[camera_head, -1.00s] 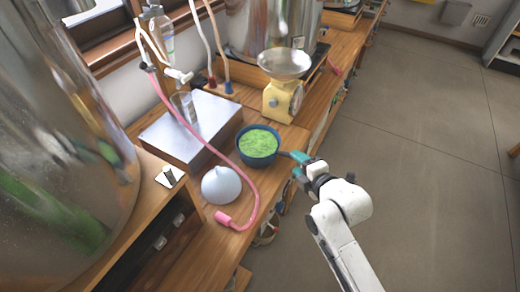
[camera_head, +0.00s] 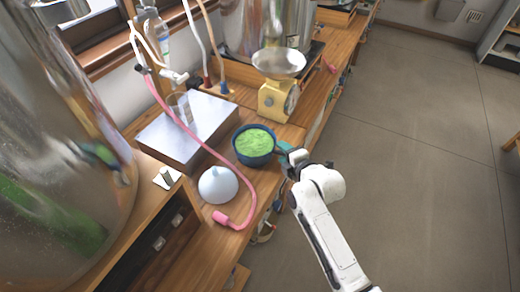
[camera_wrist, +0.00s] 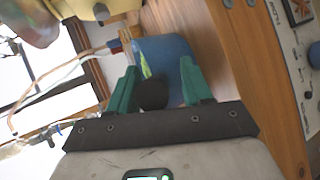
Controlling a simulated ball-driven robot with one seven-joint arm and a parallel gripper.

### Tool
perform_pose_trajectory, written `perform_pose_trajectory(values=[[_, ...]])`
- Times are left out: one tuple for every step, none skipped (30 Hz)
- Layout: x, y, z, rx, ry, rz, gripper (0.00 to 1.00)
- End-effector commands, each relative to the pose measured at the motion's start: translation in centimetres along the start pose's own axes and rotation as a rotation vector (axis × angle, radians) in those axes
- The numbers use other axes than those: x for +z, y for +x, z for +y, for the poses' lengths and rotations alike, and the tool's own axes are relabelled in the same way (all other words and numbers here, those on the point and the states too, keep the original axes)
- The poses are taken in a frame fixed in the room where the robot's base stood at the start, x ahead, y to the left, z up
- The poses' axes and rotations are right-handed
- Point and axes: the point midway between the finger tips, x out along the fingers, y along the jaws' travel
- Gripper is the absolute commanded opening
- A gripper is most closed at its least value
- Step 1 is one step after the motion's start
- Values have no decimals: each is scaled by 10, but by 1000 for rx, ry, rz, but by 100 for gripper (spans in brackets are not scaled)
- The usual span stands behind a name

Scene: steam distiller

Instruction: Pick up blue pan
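The blue pan (camera_head: 256,160), filled with something green, stands on the wooden counter. Its dark handle points right, towards my gripper (camera_head: 290,160). In the wrist view the pan's blue wall (camera_wrist: 168,50) is ahead, and the dark round handle end (camera_wrist: 152,96) shows between the teal fingers of my gripper (camera_wrist: 160,88). The fingers are apart, with a gap between the handle and the right finger. The handle lies close to the left finger; I cannot tell whether they touch.
A pale blue dome (camera_head: 218,184) and a pink hose (camera_head: 252,205) lie close to the pan's left and front. A metal-topped box (camera_head: 190,130) is left of it. A yellow scale (camera_head: 274,100) stands behind. Open floor (camera_head: 420,180) lies to the right.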

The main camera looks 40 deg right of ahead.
Motion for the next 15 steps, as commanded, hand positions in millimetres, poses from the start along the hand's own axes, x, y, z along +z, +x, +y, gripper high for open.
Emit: perform_pose_trajectory(values=[[0,0,0,0,0,0,44],[0,0,0,0,0,0,41],[0,0,0,0,0,0,37],[0,0,0,0,0,0,34],[0,0,0,0,0,0,32],[0,0,0,0,0,0,28],[0,0,0,0,0,0,25],[0,0,0,0,0,0,22],[0,0,0,0,0,0,18],[0,0,0,0,0,0,15],[0,0,0,0,0,0,12],[0,0,0,0,0,0,9],[0,0,0,0,0,0,6],[0,0,0,0,0,0,3],[0,0,0,0,0,0,0]])
